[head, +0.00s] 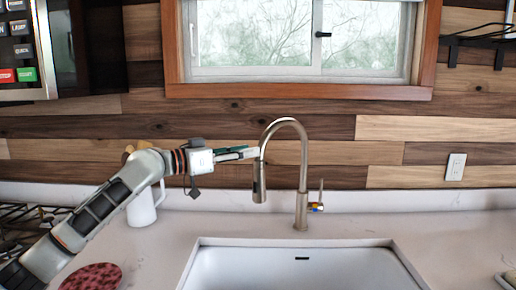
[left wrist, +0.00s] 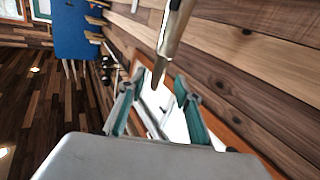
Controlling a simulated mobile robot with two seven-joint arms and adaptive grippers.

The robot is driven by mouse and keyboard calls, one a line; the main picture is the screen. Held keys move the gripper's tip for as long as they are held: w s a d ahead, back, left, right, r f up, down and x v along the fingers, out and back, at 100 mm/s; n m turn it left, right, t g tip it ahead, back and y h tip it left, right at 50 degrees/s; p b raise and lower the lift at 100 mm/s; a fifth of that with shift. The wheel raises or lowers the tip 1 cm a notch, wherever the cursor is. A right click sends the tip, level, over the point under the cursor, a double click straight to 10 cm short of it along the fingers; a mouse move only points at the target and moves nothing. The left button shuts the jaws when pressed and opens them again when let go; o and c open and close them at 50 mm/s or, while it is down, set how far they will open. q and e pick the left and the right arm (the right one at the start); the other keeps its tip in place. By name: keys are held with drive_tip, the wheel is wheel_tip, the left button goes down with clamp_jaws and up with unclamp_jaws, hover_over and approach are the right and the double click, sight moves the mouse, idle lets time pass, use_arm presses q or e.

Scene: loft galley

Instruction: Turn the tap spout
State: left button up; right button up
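The tap (head: 303,190) is a brushed-metal gooseneck behind the sink, its spout (head: 261,160) arching to the left and ending in a dark-banded head that points down. A small side lever with coloured marks (head: 316,206) is on its right. My left gripper (head: 252,153) reaches in from the left at the upper part of the hanging spout. In the left wrist view the left gripper (left wrist: 158,88) has its teal fingers apart, and the spout (left wrist: 172,40) shows in line with the gap between them. I cannot tell whether they touch it. My right gripper is not in view.
A white sink (head: 300,265) lies in front of the tap. A white jug (head: 143,208) stands behind my left arm, and a red speckled plate (head: 92,277) and wire rack (head: 20,220) are at the left. A wood wall and window (head: 300,40) are behind.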

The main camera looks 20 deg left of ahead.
sight(262, 148)
use_arm(q)
drive_tip(key=x, duration=0.6)
drive_tip(key=shift+r+p, duration=0.1)
drive_tip(key=shift+p, duration=0.25)
drive_tip(key=shift+s, duration=0.1)
drive_tip(key=shift+c, duration=0.4)
clamp_jaws()
